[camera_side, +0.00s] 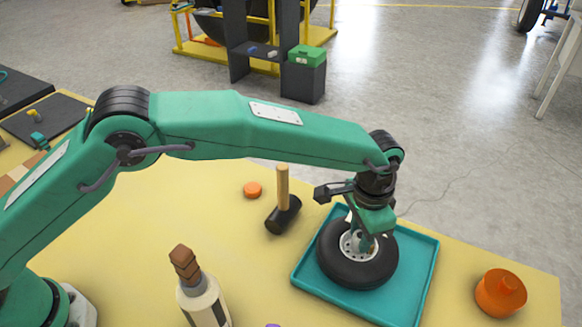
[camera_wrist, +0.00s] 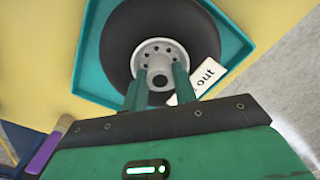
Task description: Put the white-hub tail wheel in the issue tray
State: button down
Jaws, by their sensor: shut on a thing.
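The white-hub tail wheel (camera_side: 335,262), a black tyre with a pale hub, is in or just above the teal issue tray (camera_side: 422,285) in the side view. I cannot tell whether it touches the tray floor. In the wrist view the tyre (camera_wrist: 188,38) lies flat within the tray's rim (camera_wrist: 92,62). My gripper (camera_side: 368,245) is over the wheel, pointing down, shut on its hub. In the wrist view my gripper's fingers (camera_wrist: 158,92) meet the near side of the hub.
A mallet (camera_side: 284,212) stands left of the tray, with an orange disc (camera_side: 253,190) near it. An orange round container (camera_side: 500,293) is at the right. A bottle with a brown top (camera_side: 203,300) is at the front. The table's left middle is clear.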

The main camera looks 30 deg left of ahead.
jog(key=c, duration=1.1)
grip_release()
jog(key=shift+f, duration=0.15)
notch_tip(320, 180, up, 12)
jog(key=shift+r, duration=0.2)
